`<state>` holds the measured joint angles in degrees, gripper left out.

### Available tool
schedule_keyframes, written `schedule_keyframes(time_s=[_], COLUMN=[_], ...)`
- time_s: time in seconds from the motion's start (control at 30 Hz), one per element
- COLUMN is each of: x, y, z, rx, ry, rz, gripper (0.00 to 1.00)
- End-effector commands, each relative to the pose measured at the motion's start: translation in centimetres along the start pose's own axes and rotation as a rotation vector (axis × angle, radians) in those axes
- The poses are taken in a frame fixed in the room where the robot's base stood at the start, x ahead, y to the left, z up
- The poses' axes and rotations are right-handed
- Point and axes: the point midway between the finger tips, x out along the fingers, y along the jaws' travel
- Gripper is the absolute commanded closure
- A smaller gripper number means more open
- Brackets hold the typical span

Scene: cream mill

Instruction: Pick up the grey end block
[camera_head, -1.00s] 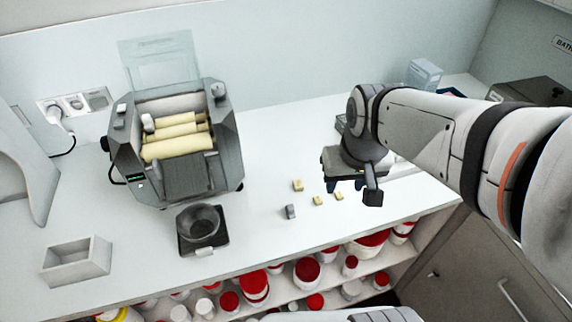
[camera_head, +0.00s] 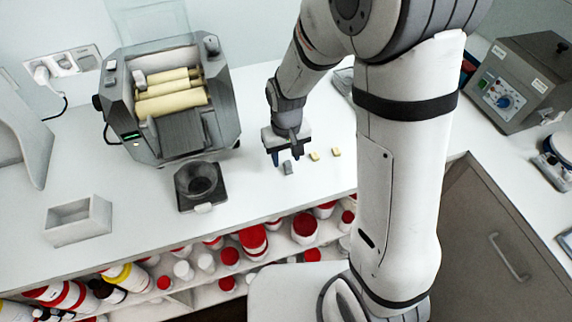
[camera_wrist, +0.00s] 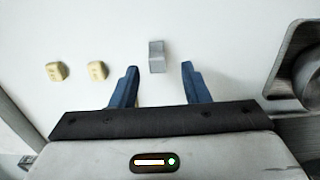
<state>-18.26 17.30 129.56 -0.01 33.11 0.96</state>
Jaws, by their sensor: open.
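The grey end block (camera_head: 288,168) stands on the white counter near its front edge. In the wrist view the grey block (camera_wrist: 156,56) lies ahead of and between the two blue fingertips, apart from both. My gripper (camera_head: 286,160) is open and empty, low over the counter and just above or beside the block. In the wrist view my gripper (camera_wrist: 159,68) shows a clear gap between its fingers. I cannot tell its exact height above the counter.
Two cream blocks (camera_head: 314,156) (camera_head: 336,152) lie right of the grey block. The roller mill (camera_head: 170,100) stands behind left, with a dark bowl on a scale (camera_head: 202,183) before it. An open grey box (camera_head: 78,220) is at far left. Shelves of jars lie below the edge.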

Motion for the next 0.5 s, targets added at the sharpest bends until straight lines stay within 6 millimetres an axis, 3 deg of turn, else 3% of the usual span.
schedule_keyframes(time_s=[0.2, 0.5], x=[3.0, 4.0], y=[0.3, 0.2], z=[0.5, 0.4], rx=[0.001, 0.000], ry=[-0.005, 0.000], rz=[0.000, 0.000], gripper=[0.58, 0.58])
